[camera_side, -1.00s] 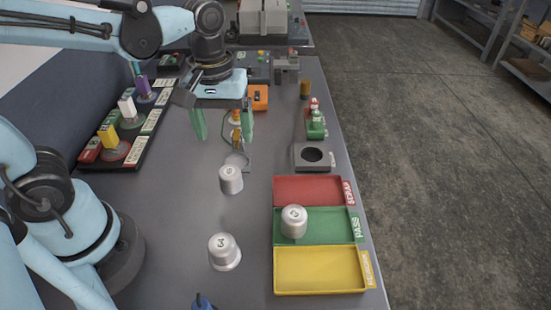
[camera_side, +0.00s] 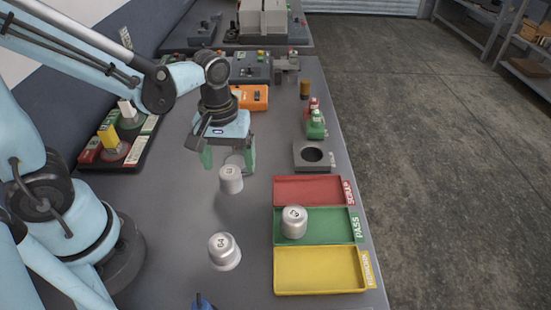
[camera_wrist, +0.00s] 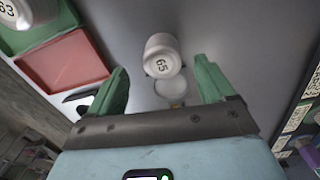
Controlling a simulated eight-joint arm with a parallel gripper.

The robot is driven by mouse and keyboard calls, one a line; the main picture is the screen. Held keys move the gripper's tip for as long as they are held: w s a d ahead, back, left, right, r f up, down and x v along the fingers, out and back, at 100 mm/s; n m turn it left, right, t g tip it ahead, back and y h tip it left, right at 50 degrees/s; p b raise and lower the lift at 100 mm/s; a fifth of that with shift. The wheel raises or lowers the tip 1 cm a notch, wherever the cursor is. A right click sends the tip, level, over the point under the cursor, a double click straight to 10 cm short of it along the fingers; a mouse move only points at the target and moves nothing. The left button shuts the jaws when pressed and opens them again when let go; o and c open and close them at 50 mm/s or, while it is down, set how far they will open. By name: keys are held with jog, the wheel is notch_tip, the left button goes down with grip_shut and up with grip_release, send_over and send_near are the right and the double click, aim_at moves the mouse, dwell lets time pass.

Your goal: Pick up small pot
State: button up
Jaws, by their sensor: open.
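A small silver pot (camera_side: 231,180), marked with what looks like 65, stands on the grey table below my gripper (camera_side: 228,162) in the side view. In the wrist view the same pot (camera_wrist: 162,56) lies ahead, roughly between the tips of my gripper (camera_wrist: 160,72). The green fingers are apart and nothing is held. A second pot (camera_side: 224,252) marked 64 stands nearer the camera. A third pot (camera_side: 294,222) marked 63 sits in the green tray (camera_side: 335,228) and shows at the wrist view's upper left (camera_wrist: 30,10).
A shiny round piece (camera_wrist: 172,90) lies just beside the pot, between the fingers. The red tray (camera_side: 310,190) and yellow tray (camera_side: 318,270) flank the green one. A grey block with a round hole (camera_side: 301,159) stands behind them. A rack (camera_side: 132,148) is at left.

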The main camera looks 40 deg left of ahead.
aim_at(229, 171)
jog(key=shift+s+a+f, duration=0.1)
jog(key=shift+f, duration=2)
jog(key=c, duration=1.2)
jog(key=shift+o, duration=0.2)
jog(key=shift+r, duration=0.15)
